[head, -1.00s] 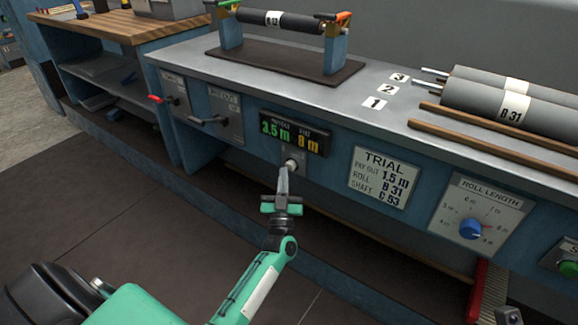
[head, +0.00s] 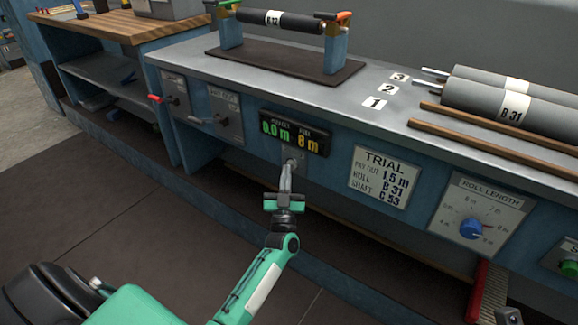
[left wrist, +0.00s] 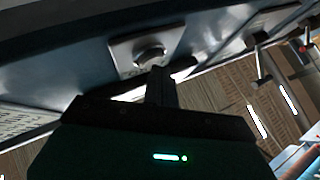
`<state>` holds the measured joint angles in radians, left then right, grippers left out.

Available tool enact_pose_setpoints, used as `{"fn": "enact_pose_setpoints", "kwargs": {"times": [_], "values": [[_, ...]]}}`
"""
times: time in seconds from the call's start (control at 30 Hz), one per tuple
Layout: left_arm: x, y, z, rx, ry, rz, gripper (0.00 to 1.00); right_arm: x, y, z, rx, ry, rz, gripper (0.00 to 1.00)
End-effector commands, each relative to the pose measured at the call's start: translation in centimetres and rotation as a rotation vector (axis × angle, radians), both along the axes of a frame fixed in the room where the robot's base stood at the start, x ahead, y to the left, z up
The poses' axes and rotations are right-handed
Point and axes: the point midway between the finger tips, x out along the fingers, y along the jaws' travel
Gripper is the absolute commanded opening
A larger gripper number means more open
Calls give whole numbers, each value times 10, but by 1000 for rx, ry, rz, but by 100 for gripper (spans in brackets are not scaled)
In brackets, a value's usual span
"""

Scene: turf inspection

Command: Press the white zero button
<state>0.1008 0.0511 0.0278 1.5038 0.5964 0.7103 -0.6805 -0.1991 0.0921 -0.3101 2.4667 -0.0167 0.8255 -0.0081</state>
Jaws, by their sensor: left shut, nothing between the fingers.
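The zero button (head: 291,158) sits on a small plate on the blue bench front, under the display (head: 295,133). In the head view my gripper's tip mostly hides it. In the left wrist view the round button (left wrist: 150,57) shows pale on its square plate, just beyond my fingers. My left gripper (head: 287,168) is shut and empty, its tip right at the button; I cannot tell whether it touches. It also shows in the left wrist view (left wrist: 160,75). The display reads 0.0 m in green and 8 m in yellow. My right gripper is not seen.
A trial card (head: 384,177) and a roll length dial (head: 472,229) are on the bench front to the right. Grey rolls (head: 490,98) lie on the bench top. The floor before the bench is clear.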

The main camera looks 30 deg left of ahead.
Motion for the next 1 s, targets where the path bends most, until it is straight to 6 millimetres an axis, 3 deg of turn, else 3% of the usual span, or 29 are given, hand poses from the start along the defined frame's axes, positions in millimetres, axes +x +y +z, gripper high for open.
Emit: {"fn": "enact_pose_setpoints", "kwargs": {"times": [1.0], "values": [[-20,1,0,0,0,0,0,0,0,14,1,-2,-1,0]]}}
